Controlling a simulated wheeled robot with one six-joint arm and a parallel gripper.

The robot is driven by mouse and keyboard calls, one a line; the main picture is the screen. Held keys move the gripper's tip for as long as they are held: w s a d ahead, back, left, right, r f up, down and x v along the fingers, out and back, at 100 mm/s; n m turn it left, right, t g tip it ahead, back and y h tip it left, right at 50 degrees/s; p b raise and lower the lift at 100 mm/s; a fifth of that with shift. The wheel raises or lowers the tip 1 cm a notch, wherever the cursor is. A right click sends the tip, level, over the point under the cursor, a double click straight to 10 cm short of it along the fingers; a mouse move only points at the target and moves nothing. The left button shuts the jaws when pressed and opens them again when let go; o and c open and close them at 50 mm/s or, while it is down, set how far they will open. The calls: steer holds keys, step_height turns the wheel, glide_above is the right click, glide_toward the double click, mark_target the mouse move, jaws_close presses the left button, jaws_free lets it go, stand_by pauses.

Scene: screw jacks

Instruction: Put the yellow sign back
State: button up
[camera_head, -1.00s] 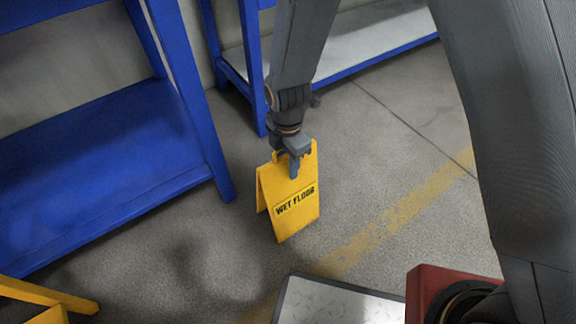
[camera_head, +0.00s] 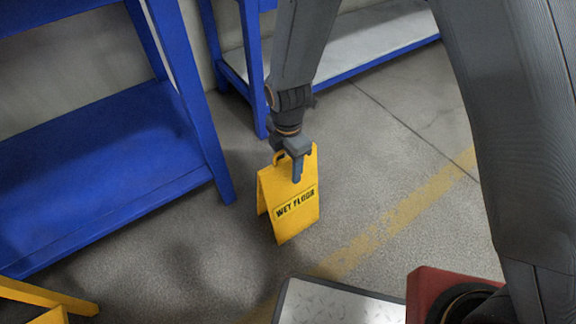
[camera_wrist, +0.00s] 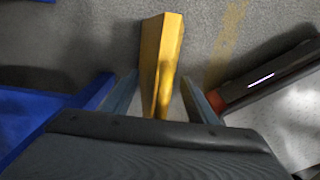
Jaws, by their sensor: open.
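The yellow "WET FLOOR" sign (camera_head: 293,216) stands upright on the grey floor as a folded A-frame. Its small handle loop shows at the top left, beside my gripper. My gripper (camera_head: 290,170) is open at the sign's top edge, pointing down, with one finger in front of the near panel. The other finger is mostly hidden in the head view. In the wrist view, the sign (camera_wrist: 162,55) lies between the two spread fingers of my gripper (camera_wrist: 160,102), with a gap visible on each side. I cannot tell whether either finger touches it.
A blue shelf rack (camera_head: 90,165) stands at the left, and another blue rack (camera_head: 252,60) stands behind the sign. A faded yellow floor line (camera_head: 400,212) runs to the right. A yellow frame (camera_head: 45,296) is at the lower left. Floor right of the sign is clear.

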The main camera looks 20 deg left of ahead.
step_height(320, 180, up, 11)
steer(key=p, duration=0.4)
steer(key=s+d+r+m, duration=0.5)
steer(key=s+r+m, duration=0.3)
steer(key=m, duration=0.2)
steer(key=s+d+r+m+y, duration=0.1)
steer(key=s+d+r+m, duration=0.5)
steer(key=r+m, duration=0.3)
steer(key=shift+s+d+r+m, duration=0.2)
steer(key=shift+s+m, duration=0.65)
steer(key=shift+m, duration=0.35)
steer(key=d+r+m+p, duration=0.3)
steer(key=d+r+p, duration=0.7)
steer(key=r+p, duration=0.3)
steer(key=d+r+m+h+p, duration=0.1)
steer(key=d+r+m+p, duration=0.2)
steer(key=d+r+p, duration=0.7)
step_height(320, 180, up, 4)
steer(key=p, duration=0.8)
steer(key=shift+s+d+m, duration=0.15)
steer(key=shift+d+m, duration=0.15)
steer(key=shift+d, duration=0.1)
steer(key=shift+f, duration=0.1)
